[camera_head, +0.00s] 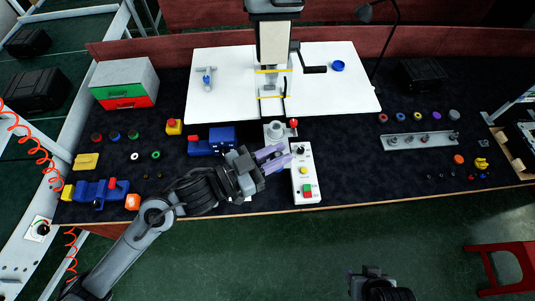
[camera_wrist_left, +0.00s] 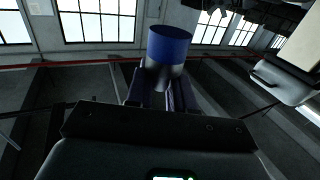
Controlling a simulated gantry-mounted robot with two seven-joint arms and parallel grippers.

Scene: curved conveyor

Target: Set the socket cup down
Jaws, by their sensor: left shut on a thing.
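My left gripper (camera_head: 284,157) reaches in from the left, its purple fingers pointing right beside the white control box near the table's front edge. In the left wrist view, its fingers (camera_wrist_left: 160,92) are shut on a short cylinder, dark blue at the far end and grey below, which appears to be the socket cup (camera_wrist_left: 168,48). In the head view the held cup cannot be made out clearly between the fingers. My right gripper (camera_head: 365,273) is at the bottom, over the floor in front of the table; its finger opening cannot be made out.
The control box (camera_head: 305,172) with coloured buttons is right by my left fingers. A grey round fixture (camera_head: 275,130) and a red knob (camera_head: 293,123) are just behind. A blue vise (camera_head: 212,140) lies left. A metal rail (camera_head: 420,140) is right; dark table between is clear.

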